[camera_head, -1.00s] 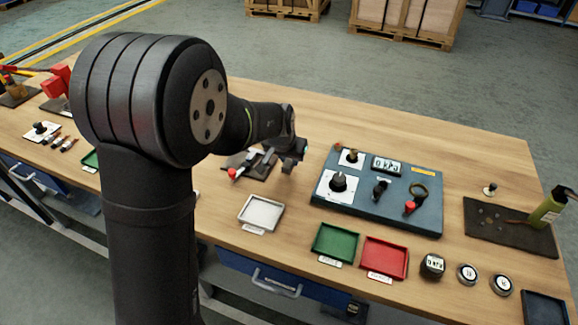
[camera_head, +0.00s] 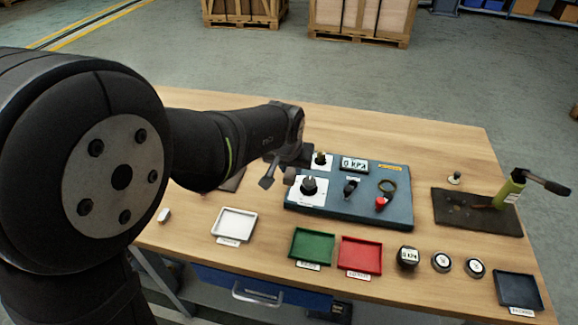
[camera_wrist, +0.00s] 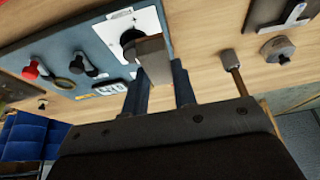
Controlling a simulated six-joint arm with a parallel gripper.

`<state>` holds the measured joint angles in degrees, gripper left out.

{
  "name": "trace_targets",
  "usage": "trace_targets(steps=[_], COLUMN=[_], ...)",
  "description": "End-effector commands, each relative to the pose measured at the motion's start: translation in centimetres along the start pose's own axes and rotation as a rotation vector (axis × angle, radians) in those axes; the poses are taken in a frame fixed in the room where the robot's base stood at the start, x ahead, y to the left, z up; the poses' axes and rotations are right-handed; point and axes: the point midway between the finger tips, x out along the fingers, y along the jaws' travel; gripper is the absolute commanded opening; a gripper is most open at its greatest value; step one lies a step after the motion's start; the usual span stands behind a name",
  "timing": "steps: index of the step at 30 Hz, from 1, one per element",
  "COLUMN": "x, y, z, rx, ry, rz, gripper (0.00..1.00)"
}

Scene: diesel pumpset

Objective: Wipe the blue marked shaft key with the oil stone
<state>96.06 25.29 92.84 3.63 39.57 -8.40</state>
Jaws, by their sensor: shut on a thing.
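My gripper (camera_head: 286,168) is at the left end of the blue-grey panel in the head view, above the bench. In the wrist view its two fingers (camera_wrist: 158,76) are shut on a plain grey-brown block (camera_wrist: 152,56), which looks like the oil stone. In that view the block overlaps a black knob (camera_wrist: 130,40) on a white plate; I cannot tell the gap between them. I cannot make out the blue marked shaft key in either view. My arm covers the left part of the bench in the head view.
The panel (camera_head: 335,216) carries knobs and a gauge. White (camera_head: 232,240), green (camera_head: 311,262) and red (camera_head: 359,268) trays line the front. A small off-white block (camera_head: 163,215) lies left of the white tray.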

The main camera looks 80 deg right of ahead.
Motion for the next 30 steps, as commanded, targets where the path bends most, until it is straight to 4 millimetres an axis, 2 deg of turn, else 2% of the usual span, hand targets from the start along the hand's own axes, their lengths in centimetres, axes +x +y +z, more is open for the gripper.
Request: trace_targets(steps=[1, 2, 8, 11, 16, 21, 25, 30], x=[0.0, 0.0, 0.2, 0.7, 1.8, 2.5, 2.7, 2.9], y=[0.0, 0.0, -0.9, -3.3, -9.9, -16.5, -20.1, -22.1], z=[0.0, 0.0, -0.5, -1.6, -4.1, -5.6, -6.1, -6.2], rx=[0.000, 0.000, -0.031, -0.110, -0.332, -0.546, -0.657, -0.723], ry=[0.001, 0.001, -0.001, -0.006, -0.014, -0.011, -0.006, 0.000], rz=[0.000, 0.000, -0.012, -0.043, -0.132, -0.222, -0.270, -0.299], gripper=[0.13, 0.07, 0.07, 0.07, 0.07, 0.07, 0.07, 0.07])
